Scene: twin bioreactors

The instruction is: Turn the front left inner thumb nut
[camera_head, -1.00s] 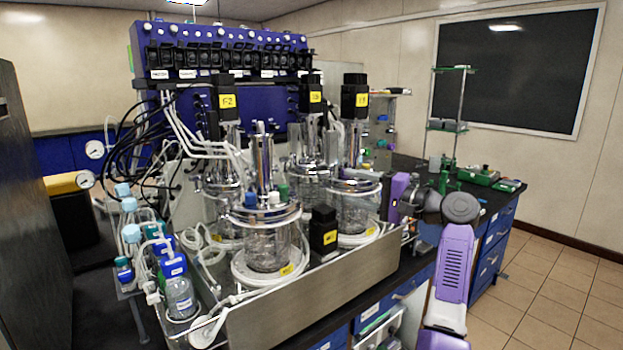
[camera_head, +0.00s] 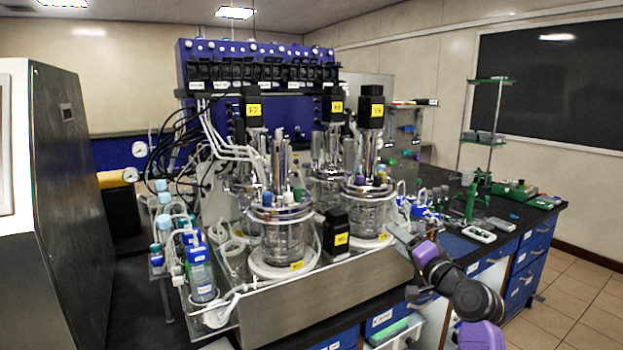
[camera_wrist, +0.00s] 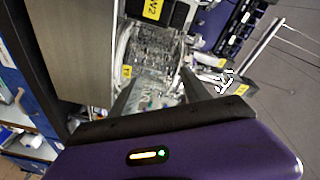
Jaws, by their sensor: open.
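The front left glass vessel (camera_head: 282,243) stands upright in the steel-sided tray, with a metal lid (camera_head: 280,212) carrying blue and other coloured caps. The thumb nuts on its lid are too small to tell apart. My gripper (camera_head: 400,232) is to the right of this vessel, beyond the tray's right end, and its fingers are hard to make out in the head view. In the wrist view my gripper (camera_wrist: 155,92) has its dark fingers apart, with blurred glassware behind them. Nothing shows held between them.
The front right vessel (camera_head: 368,212) stands near my arm. A black block with a yellow label (camera_head: 336,236) stands between the front vessels. The steel tray wall (camera_head: 320,292) runs along the front. Bottles (camera_head: 200,270) crowd the left. Floor (camera_head: 575,310) is free at the right.

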